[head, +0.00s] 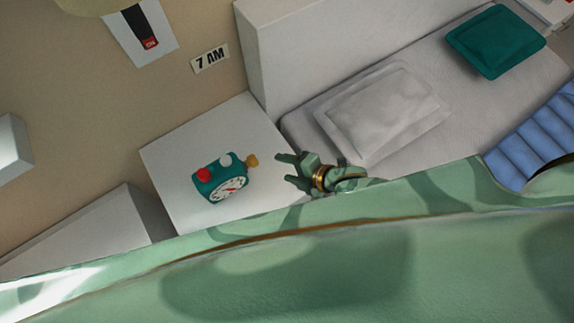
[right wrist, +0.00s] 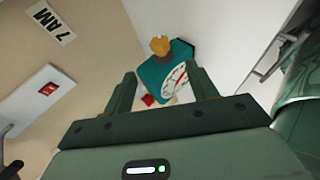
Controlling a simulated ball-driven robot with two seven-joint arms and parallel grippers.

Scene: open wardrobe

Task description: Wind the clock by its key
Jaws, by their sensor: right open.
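The teal clock (head: 220,180) stands on a white bedside table (head: 178,149) in the head view. It has a white dial with red on it, a red knob and a white knob on top. Its yellow key (head: 252,160) sticks out on the right, toward my gripper. My right gripper (head: 281,168) is open and empty, just right of the key and apart from it. In the right wrist view, the clock (right wrist: 172,72) and its key (right wrist: 160,45) lie beyond the open fingers (right wrist: 163,88). My left gripper is not in view.
A bed with a white pillow (head: 380,115) and a teal cushion (head: 495,41) is right of the table. A "7 AM" sign (head: 210,59) is on the wall behind. My large green body fills the bottom of the head view.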

